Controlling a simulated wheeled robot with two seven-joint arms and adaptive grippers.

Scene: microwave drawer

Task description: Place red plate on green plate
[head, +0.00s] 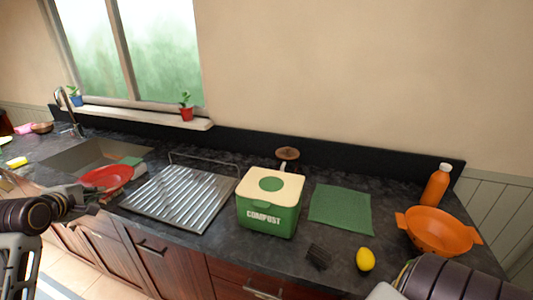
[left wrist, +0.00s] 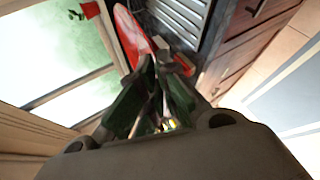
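The red plate (head: 107,177) is at the right front of the sink, tilted, and appears raised over the counter edge. It also shows in the left wrist view (left wrist: 131,36), just beyond the fingertips. My left gripper (head: 92,193) is at the plate's near left rim, with its fingers (left wrist: 152,88) close together and seemingly closed on the rim.
A metal drying rack (head: 182,196) stands right of the red plate, then a green compost bin (head: 268,215). The sink (head: 88,157) lies behind the plate. A yellow sponge (head: 17,162) is at left. An orange colander (head: 438,232) and bottle (head: 436,185) stand at right.

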